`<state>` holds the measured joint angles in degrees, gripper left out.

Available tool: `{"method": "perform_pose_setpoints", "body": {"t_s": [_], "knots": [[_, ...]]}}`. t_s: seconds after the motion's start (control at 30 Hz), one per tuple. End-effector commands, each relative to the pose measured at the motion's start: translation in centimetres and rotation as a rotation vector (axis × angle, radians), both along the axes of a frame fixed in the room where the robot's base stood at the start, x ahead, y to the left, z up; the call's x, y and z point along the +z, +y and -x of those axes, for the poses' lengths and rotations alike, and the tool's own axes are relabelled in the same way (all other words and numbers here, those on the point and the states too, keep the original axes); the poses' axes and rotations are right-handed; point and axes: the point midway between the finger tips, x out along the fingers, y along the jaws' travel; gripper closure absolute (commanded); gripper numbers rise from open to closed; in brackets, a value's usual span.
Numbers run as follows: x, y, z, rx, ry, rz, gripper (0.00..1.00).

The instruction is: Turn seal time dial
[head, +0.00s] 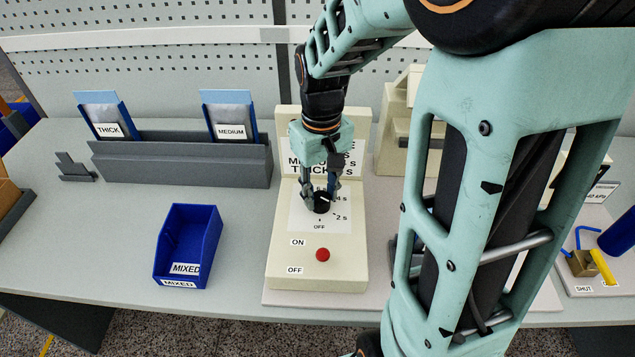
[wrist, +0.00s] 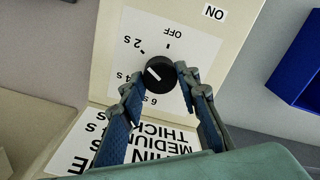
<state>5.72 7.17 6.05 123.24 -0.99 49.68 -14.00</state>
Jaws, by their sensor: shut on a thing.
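The seal time dial (head: 322,204) is a round black knob with a white pointer line on a cream control box (head: 286,268). It also shows in the wrist view (wrist: 158,76), where its pointer aims between the 2 s and 4 s marks. Printed marks OFF, 2 s, 4 s and 6 s surround it. My gripper (head: 321,196) reaches down from above with its two fingers on opposite sides of the dial, shut on it. The wrist view shows the blue-grey fingertips (wrist: 158,82) at the knob's sides. My gripper partly covers the thickness and time sign behind.
An empty-looking blue MIXED bin (head: 187,245) stands left of the box. A grey rack (head: 180,163) holds THICK and MEDIUM pouches. My arm hides much of the right side.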

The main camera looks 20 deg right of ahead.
Motion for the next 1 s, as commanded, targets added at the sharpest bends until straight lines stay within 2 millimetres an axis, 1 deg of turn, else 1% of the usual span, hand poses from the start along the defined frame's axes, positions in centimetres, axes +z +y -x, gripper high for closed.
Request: {"method": "perform_pose_setpoints", "body": {"t_s": [0.33, 0.37, 0.5, 0.53, 0.83, 0.93, 1.0], "knots": [[0.1, 0.0, -0.1, 0.002, -0.004, 0.000, 0.94], [0.1, 0.0, -0.1, 0.002, -0.004, 0.000, 0.69], [0.1, 0.0, -0.1, 0.002, -0.003, 0.000, 0.54], [0.1, 0.0, -0.1, 0.002, -0.003, 0.000, 0.53], [0.3, 0.0, -0.1, 0.002, -0.003, 0.000, 0.53], [1.3, 0.0, -0.1, 0.001, -0.005, 0.001, 0.53], [2.4, 0.0, -0.1, 0.002, -0.005, 0.001, 0.53]]}}
